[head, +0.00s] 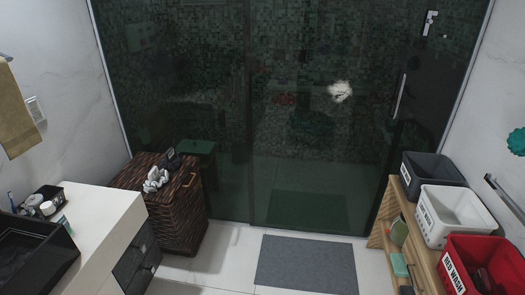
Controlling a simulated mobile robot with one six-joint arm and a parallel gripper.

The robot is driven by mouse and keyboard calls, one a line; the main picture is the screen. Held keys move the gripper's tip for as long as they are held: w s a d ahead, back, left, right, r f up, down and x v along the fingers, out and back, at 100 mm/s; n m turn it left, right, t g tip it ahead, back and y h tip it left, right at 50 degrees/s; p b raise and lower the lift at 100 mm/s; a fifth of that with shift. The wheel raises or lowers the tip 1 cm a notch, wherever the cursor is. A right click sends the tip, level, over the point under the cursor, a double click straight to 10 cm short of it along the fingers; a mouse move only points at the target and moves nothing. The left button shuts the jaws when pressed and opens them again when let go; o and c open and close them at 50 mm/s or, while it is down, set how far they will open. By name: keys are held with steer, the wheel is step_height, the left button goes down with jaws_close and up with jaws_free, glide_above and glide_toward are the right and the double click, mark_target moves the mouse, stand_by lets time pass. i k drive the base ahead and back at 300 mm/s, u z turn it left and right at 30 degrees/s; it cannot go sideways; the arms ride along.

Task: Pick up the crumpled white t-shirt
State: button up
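A small crumpled white cloth (156,180), which looks like the t-shirt, lies on top of the dark brown woven hamper (178,222) at left of centre. A dark crumpled item (172,160) lies close behind it on the same lid. I cannot tell if the two touch. My gripper is not in view.
The white counter (105,225) with a black sink (35,250) stands left of the hamper. A grey mat (306,264) lies on open floor. Grey, white (455,215) and red (485,265) bins sit on a wooden shelf at right. A dark glass screen (290,120) closes the back.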

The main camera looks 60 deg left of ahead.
mark_target(156, 178)
steer(key=u, duration=3.05)
steer(key=k, duration=0.8)
steer(key=z, duration=0.1)
steer(key=i, duration=2.15)
steer(key=z, duration=0.2)
